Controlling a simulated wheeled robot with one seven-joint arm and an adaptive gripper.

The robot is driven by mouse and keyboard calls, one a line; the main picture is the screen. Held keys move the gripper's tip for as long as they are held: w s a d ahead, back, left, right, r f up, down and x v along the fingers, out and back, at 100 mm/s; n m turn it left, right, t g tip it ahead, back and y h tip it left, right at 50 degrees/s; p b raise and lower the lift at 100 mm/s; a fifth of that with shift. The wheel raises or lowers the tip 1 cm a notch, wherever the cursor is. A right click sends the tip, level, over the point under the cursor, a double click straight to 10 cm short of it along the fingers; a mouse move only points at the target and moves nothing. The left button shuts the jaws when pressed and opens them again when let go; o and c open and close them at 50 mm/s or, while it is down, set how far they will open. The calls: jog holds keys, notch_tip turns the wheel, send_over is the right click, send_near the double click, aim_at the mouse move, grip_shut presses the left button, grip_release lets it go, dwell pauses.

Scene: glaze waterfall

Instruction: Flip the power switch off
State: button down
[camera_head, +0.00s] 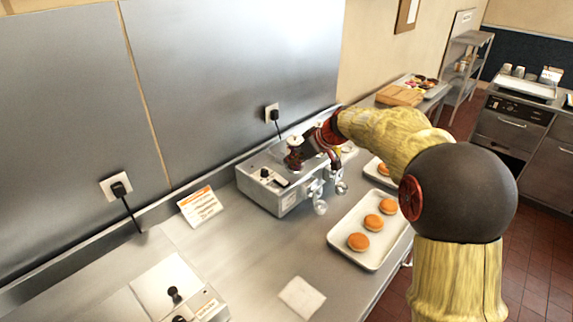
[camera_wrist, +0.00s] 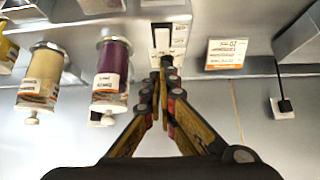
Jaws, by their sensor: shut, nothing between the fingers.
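A metal machine (camera_head: 275,198) stands on the steel counter, with a dark knob and a small black-and-white switch panel (camera_head: 281,182) on its left top. Which way the switch is set is too small to tell. My gripper (camera_head: 294,166) is over the machine, close to the panel, with nothing in it. In the wrist view my gripper (camera_wrist: 166,66) has its fingertips together, just short of a pale panel with a dark slot (camera_wrist: 162,38) that looks like the switch panel. The fingertips cover its near end; I cannot tell whether they touch it.
A yellow and a purple container (camera_wrist: 112,65) stand left in the wrist view. A tray of buns (camera_head: 344,232) lies right of the machine. An orange-and-white sign (camera_head: 200,206), a wall outlet (camera_head: 116,185) and a second machine (camera_head: 165,285) are left. Counter between is mostly clear.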

jog(key=s+d+r, duration=0.3)
jog(key=shift+s+d, duration=0.15)
jog(key=shift+d, duration=0.05)
dwell(0.3)
jog(key=s+d+f+m+g+h, duration=0.25)
jog(key=s+f+m, duration=0.35)
jog(key=s, duration=0.6)
jog(key=s+d+r+m+h, duration=0.1)
jog(key=s+d+r, duration=0.1)
jog(key=s, duration=0.8)
jog(key=s+d+r+m+t+h, duration=0.1)
jog(key=s+d+r, duration=0.1)
jog(key=s, duration=0.9)
jog(key=s+d+r+m+t+h, duration=0.1)
jog(key=s+d, duration=0.3)
jog(key=s, duration=0.7)
jog(key=shift+r, duration=0.4)
jog(key=shift+d, duration=0.1)
